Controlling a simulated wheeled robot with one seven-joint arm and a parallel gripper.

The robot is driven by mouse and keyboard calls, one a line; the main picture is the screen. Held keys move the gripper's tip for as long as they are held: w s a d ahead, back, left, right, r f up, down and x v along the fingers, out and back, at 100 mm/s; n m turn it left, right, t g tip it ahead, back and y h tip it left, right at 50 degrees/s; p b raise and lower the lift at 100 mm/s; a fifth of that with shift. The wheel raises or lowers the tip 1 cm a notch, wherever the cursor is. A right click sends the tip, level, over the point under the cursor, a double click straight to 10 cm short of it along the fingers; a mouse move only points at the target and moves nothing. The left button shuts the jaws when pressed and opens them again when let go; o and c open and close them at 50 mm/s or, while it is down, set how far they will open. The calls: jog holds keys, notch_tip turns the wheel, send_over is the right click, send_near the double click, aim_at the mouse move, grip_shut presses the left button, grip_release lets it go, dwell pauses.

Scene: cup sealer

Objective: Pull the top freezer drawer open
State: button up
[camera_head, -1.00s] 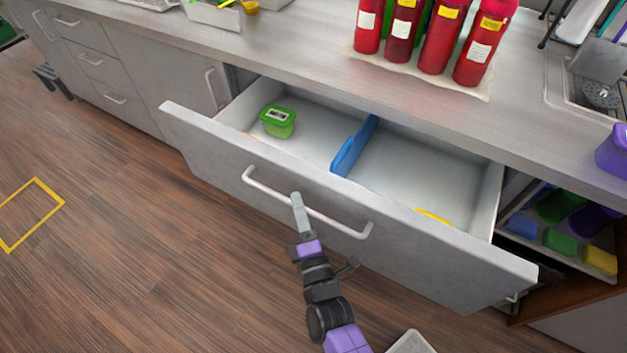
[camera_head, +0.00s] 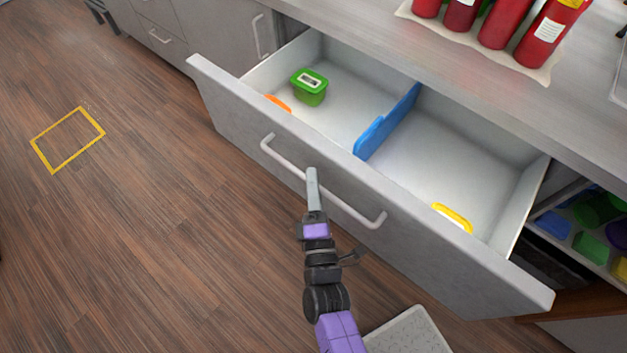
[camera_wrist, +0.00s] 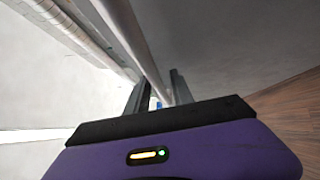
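The large grey drawer (camera_head: 360,190) under the counter is pulled well out, with its inside in view. Its long bar handle (camera_head: 352,209) runs along the front. My gripper (camera_head: 312,178) is at the middle of this handle. In the wrist view, the handle bar (camera_wrist: 132,40) passes between the two fingers of my gripper (camera_wrist: 158,88), which look closed around it. The fingertips' far side is hidden.
Inside the drawer are a green-lidded tub (camera_head: 309,87), a blue divider (camera_head: 388,121), a yellow item (camera_head: 453,217) and an orange item (camera_head: 277,102). An open shelf with coloured containers (camera_head: 590,247) is at right. The wooden floor at left is clear.

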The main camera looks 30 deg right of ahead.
dwell(0.3)
jog(key=b+v, duration=0.1)
jog(key=v, duration=0.6)
jog(key=shift+s, duration=0.35)
jog(key=shift+a, duration=0.15)
jog(key=s+d+r+m+g+y, duration=0.1)
jog(key=s+r+m+g+y, duration=0.2)
jog(key=s+m, duration=0.85)
jog(key=s+d+r+m+y, duration=0.3)
jog(key=s+d+r+y, duration=0.1)
jog(key=s+r, duration=0.4)
jog(key=shift+s+d+m, duration=0.35)
jog(key=shift+s+d, duration=0.1)
jog(key=shift+d, duration=0.2)
